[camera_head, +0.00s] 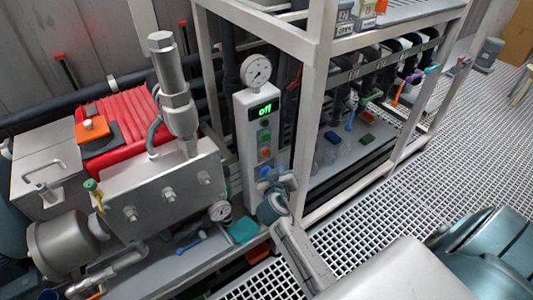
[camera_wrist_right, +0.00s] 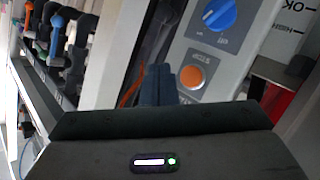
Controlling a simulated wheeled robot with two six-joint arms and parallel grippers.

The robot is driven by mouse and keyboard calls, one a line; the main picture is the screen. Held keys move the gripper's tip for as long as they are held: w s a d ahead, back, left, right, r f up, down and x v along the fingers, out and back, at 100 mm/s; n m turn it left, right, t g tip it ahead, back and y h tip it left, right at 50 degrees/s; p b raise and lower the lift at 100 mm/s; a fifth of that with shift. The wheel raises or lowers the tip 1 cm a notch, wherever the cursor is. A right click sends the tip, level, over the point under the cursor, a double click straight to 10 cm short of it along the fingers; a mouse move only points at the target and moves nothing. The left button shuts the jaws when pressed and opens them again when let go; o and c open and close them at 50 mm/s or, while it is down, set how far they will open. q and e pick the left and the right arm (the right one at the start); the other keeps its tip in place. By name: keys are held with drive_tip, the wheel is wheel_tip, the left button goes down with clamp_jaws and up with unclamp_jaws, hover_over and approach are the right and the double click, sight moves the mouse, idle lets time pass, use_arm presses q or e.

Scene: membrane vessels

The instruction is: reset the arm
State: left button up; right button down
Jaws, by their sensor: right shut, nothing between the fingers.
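My right gripper (camera_head: 276,192) is at the lower end of the grey control box (camera_head: 247,168), close to its blue knob (camera_head: 264,173). Its two dark fingers (camera_wrist_right: 158,84) are pressed together with nothing between them. In the right wrist view they point up beside the box face, left of an orange button (camera_wrist_right: 191,77) and below the blue knob (camera_wrist_right: 220,15). I cannot tell whether the fingers touch the box. The box's green display (camera_head: 264,109) reads "off". My left gripper is not in view.
A pressure gauge (camera_head: 256,71) tops the box. A white rack frame (camera_head: 318,90) with valves stands to the right. A steel block (camera_head: 160,190) with fittings and red ribbed machinery (camera_head: 118,125) are on the left. Open grating floor (camera_head: 460,150) lies at right.

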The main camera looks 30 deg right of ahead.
drive_tip(key=shift+f, duration=0.1)
idle(0.6)
drive_tip(key=s+a+f+n+g+y, duration=0.15)
drive_tip(key=s+f, duration=0.35)
drive_tip(key=f, duration=0.6)
drive_tip(key=s+a+f+n+g+y, duration=0.15)
drive_tip(key=s+f, duration=0.35)
drive_tip(key=f, duration=0.5)
drive_tip(key=s+a+f+g+y, duration=0.1)
drive_tip(key=s+f+g+y, duration=0.15)
drive_tip(key=s+f, duration=0.6)
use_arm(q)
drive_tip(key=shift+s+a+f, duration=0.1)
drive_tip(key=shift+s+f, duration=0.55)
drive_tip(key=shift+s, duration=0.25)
use_arm(e)
drive_tip(key=s+f+g+y, duration=0.1)
drive_tip(key=s+f+g, duration=0.1)
drive_tip(key=s+f, duration=0.7)
drive_tip(key=s+f+g+y, duration=0.2)
drive_tip(key=s+f, duration=0.7)
drive_tip(key=s, duration=0.6)
drive_tip(key=shift+s+a+f, duration=0.25)
drive_tip(key=shift+s+f, duration=0.1)
drive_tip(key=shift+s, duration=0.05)
drive_tip(key=shift+g, duration=0.25)
